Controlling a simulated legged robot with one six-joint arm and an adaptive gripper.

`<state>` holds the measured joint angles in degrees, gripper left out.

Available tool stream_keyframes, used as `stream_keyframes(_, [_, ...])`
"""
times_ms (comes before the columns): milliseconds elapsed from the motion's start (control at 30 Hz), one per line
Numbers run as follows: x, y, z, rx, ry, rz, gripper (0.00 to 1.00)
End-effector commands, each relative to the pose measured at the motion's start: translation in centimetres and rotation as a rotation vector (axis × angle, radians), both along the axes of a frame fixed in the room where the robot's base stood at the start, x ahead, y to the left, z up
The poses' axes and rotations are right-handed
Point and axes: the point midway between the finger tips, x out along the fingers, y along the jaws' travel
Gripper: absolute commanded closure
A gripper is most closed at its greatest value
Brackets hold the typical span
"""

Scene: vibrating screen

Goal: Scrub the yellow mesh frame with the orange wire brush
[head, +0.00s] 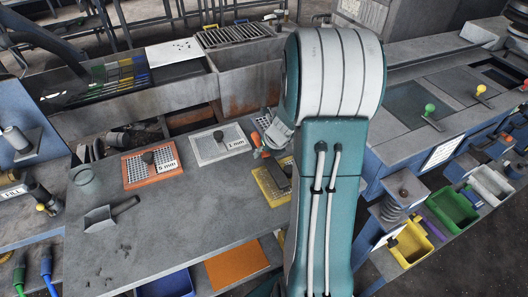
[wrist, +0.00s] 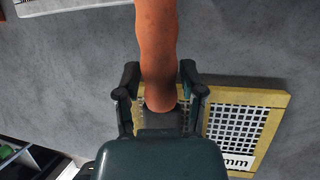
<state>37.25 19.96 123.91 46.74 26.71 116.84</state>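The yellow mesh frame (head: 268,186) lies flat on the grey bench, partly hidden behind my arm. In the wrist view the frame (wrist: 282,97) is at the right, with a white label ending in "mm". My gripper (wrist: 160,88) is shut on the orange handle of the wire brush (wrist: 157,45), with a finger on each side. The handle runs toward the top of the wrist view; its bristles are out of sight. In the head view my gripper (head: 272,140) is above and just behind the frame, mostly hidden by my arm, with a bit of orange beside it.
An orange mesh frame (head: 150,172) marked 5 mm and a white one (head: 217,148) marked 1 mm lie left of the yellow frame. A grey scoop (head: 108,215) lies at the bench's left. The bench's front middle is clear.

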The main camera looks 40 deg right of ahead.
Motion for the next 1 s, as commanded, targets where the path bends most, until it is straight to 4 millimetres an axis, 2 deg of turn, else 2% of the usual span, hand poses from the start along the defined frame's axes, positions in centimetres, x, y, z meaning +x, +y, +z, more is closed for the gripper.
stream_keyframes(867, [0.0, 0.01, 0.72, 0.0, 0.0, 0.0, 0.48])
stream_keyframes(900, [0.0, 0.01, 0.72, 0.0, 0.0, 0.0, 0.57])
stream_keyframes(1000, [0.0, 0.0, 0.71, 0.0, 0.0, 0.0, 1.0])
